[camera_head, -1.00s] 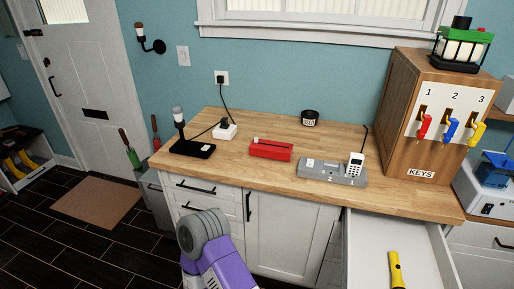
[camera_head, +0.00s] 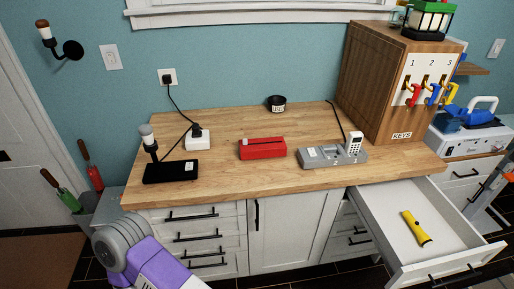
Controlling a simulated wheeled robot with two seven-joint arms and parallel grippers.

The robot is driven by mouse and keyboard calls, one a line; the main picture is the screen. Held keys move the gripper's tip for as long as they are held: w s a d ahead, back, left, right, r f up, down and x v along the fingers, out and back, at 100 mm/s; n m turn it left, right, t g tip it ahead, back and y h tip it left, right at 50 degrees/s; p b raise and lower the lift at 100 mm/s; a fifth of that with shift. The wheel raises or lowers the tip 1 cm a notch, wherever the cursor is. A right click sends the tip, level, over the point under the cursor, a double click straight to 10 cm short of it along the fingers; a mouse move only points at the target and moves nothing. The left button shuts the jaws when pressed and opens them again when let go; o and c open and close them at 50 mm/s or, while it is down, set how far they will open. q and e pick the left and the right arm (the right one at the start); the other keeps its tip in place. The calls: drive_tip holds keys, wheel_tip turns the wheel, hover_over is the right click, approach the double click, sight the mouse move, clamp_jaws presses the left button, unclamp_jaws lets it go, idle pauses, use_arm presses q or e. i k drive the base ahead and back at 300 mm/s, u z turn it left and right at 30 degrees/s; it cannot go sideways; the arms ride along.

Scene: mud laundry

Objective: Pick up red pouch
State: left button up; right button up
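The red pouch (camera_head: 263,149) lies on the wooden counter, near the middle, between a black stand on the left and a grey phone base on the right. It is a small red oblong with a lighter grey piece at its top left edge. A purple and grey arm part of mine (camera_head: 140,255) shows at the lower left, in front of the cabinet and apart from the pouch. Neither gripper's fingers show in the head view.
The wooden counter (camera_head: 225,180) has bare space in front of the pouch. A black lamp stand (camera_head: 170,171), white adapter (camera_head: 198,139), phone base (camera_head: 325,156) and key cabinet (camera_head: 370,75) stand around it. An open drawer (camera_head: 385,219) holding a yellow flashlight (camera_head: 416,229) juts out at right.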

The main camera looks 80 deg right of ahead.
sight(269, 147)
drive_tip(key=z, duration=1.7)
